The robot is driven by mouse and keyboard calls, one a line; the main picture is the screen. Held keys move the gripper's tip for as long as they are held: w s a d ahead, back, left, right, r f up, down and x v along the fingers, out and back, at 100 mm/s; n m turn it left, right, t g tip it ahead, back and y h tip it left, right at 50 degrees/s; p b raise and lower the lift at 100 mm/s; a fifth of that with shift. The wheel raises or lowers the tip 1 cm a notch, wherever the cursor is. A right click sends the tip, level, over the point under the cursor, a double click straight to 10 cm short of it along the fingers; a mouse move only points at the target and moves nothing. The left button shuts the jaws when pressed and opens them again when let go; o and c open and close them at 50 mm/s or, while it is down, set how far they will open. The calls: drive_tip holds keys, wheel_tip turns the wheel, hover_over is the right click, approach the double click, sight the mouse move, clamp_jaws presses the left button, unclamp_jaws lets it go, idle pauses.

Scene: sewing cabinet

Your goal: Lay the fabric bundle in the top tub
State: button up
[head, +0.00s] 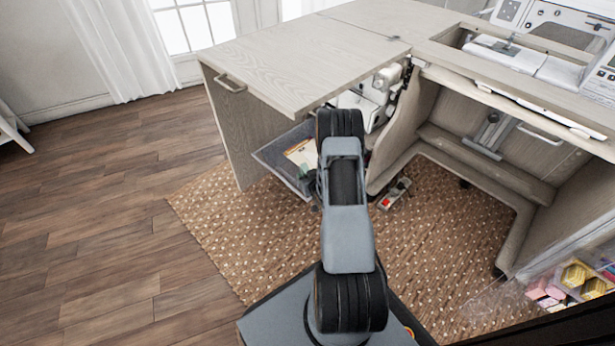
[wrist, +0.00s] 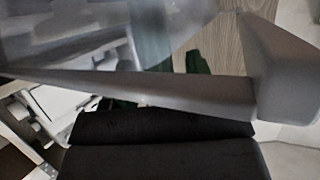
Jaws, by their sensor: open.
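In the head view a clear plastic tub (head: 516,295) at the lower right edge holds yellow and pink bundles (head: 577,275); it is cut off by the frame, and I cannot tell whether it is the top tub. In the wrist view a see-through plastic surface (wrist: 80,35) fills the upper left, with dark green material (wrist: 199,66) behind a grey bar. I cannot tell whether this material is the fabric bundle. My gripper (wrist: 160,128) shows as a black block at the bottom of the wrist view, open, with nothing seen held. My arm hides it in the head view.
The sewing cabinet (head: 300,60) stands ahead, with a white sewing machine (head: 560,25) on top at right. Below its leaf, a grey bin (head: 277,160) holding papers sticks out. A foot pedal (head: 394,194) lies on the brown rug (head: 225,220). The wooden floor at left is clear.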

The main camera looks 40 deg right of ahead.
drive_tip(key=p+v, duration=0.4)
drive_tip(key=v, duration=0.8)
drive_tip(key=w+a+r+n+g, duration=0.1)
drive_tip(key=w+a+r+g, duration=0.15)
drive_tip(key=r, duration=0.45)
drive_tip(key=w+a+r+n+g, duration=0.1)
drive_tip(key=w+a+r+g, duration=0.2)
drive_tip(key=r, duration=0.5)
drive_tip(key=s+a+r+g+y, duration=0.2)
drive_tip(key=s+a+r+g, duration=0.3)
drive_tip(key=s+a+r, duration=0.8)
drive_tip(key=s+a, duration=0.2)
drive_tip(key=s, duration=0.1)
drive_tip(key=shift+a+r+y, duration=0.2)
drive_tip(key=shift+r+y, duration=0.1)
drive_tip(key=shift+y, duration=0.1)
drive_tip(key=shift+r, duration=0.1)
